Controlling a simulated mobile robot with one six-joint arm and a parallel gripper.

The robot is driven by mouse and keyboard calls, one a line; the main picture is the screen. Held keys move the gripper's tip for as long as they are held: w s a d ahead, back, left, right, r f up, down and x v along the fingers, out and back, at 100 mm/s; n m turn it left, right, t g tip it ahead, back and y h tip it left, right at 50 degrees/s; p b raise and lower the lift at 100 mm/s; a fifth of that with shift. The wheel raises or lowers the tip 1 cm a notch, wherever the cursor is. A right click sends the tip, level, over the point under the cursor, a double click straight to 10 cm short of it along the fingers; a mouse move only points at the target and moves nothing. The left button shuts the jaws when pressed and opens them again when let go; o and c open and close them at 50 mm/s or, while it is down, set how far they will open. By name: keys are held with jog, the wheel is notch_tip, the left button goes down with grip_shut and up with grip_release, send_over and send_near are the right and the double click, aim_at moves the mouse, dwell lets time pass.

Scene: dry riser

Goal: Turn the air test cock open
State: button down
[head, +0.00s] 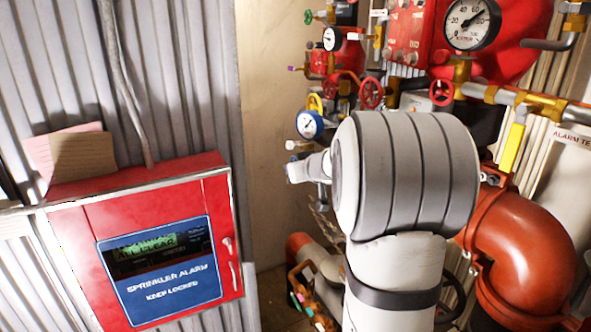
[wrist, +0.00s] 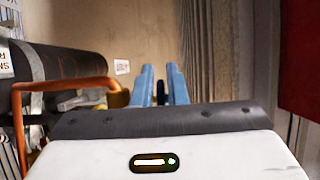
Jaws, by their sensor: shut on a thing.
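In the wrist view my gripper (wrist: 162,72) shows as two blue fingers pointing away from me. They are shut on a small dark piece (wrist: 160,92) between them, which appears to be the handle of the air test cock. A brass fitting (wrist: 118,97) on the end of a copper pipe (wrist: 62,86) sits just left of the fingers. The grip itself is partly hidden by my gripper's body.
A red sprinkler alarm cabinet (head: 75,231) stands at left in the head view. Gauges, red handwheels (head: 371,92), a yellow lever (head: 512,148) and a large orange-red pipe (head: 520,250) crowd the right. In the wrist view a dark pipe (wrist: 75,64) runs along the left.

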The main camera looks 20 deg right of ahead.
jog(key=shift+s+r+g, duration=0.15)
jog(key=shift+g, duration=1)
jog(key=shift+s+r+g, duration=0.1)
jog(key=shift+r+g, duration=0.05)
jog(key=shift+g, duration=1.4)
jog(key=c, duration=1.4)
grip_release()
jog(key=shift+c, duration=0.2)
jog(key=shift+s, duration=0.1)
jog(key=b+v, duration=0.1)
jog(key=v, duration=0.6)
jog(key=shift+s+r, duration=0.2)
jog(key=shift+r, duration=0.15)
